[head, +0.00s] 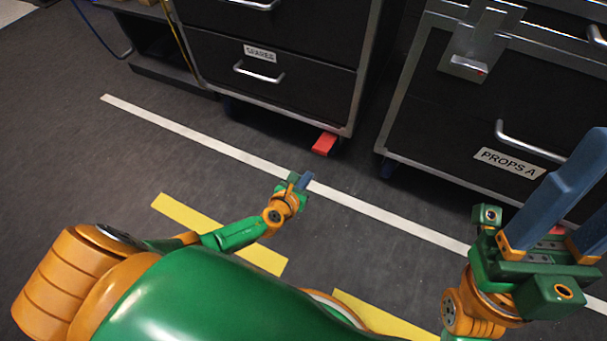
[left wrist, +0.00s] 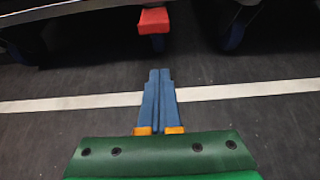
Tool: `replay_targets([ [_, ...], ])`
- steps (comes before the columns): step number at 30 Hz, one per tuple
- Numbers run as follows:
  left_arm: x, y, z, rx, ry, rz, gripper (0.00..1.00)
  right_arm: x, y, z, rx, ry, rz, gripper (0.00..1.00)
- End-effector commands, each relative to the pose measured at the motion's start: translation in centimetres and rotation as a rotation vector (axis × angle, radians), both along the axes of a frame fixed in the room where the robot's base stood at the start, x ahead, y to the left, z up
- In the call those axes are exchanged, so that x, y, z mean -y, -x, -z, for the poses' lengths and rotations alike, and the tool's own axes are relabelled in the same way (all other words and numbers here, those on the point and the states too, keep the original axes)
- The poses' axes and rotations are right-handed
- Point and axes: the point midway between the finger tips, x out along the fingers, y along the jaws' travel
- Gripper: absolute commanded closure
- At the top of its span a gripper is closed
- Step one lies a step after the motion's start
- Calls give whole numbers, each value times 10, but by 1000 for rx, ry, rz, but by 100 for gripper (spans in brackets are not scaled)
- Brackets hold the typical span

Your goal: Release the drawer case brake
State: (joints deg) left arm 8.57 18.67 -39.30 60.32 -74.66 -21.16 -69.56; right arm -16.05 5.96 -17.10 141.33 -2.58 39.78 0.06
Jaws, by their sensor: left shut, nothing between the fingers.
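A red brake pedal (head: 324,143) sticks out under the lower right front corner of the black drawer case (head: 300,83) labelled SPARES. In the left wrist view the red pedal (left wrist: 154,21) is at the top, straight beyond my fingertips. My left gripper (head: 306,180) is shut and empty, low over the floor near the white line, in front of the pedal and apart from it. Its blue fingers (left wrist: 158,75) lie together in the left wrist view. My right gripper (head: 582,185) is large at the right edge, its blue fingers spread apart; one is partly cut off.
A second black case (head: 440,110) labelled PROPS A stands to the right, with a metal latch (head: 470,66). A bit of red (head: 557,230) shows behind my right gripper. A white line (head: 225,148) and yellow strips (head: 185,214) mark the grey floor. The floor before the cases is clear.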

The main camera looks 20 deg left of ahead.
Motion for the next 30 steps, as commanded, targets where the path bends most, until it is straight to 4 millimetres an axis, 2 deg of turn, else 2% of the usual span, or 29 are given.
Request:
replay_targets([
  [1, 0, 7, -10, -1, -1, 0, 100, -1, -2, -8, -25, 8, 2, 50],
  [6, -1, 20, -14, 0, -1, 0, 100, -3, -4, -7, -68, 24, 7, 50],
  [20, -1, 22, -13, 0, -1, 0, 100, -3, -4, -4, -74, 26, 7, 50],
  [23, -1, 24, -20, -2, 65, -54, 100, -6, -18, -2, -136, 43, 13, 50],
  [26, -9, 35, -42, -13, 350, -309, 100, -15, -72, 26, -422, 120, 38, 50],
  [27, -15, 45, -51, -25, 519, -470, 100, -18, -100, 52, -597, 165, 51, 50],
  [29, -25, 65, -61, -44, 786, -739, 100, -19, -132, 106, -887, 238, 74, 50],
  [30, -30, 80, -64, -56, 949, -916, 100, -17, -144, 146, -1073, 282, 87, 50],
])
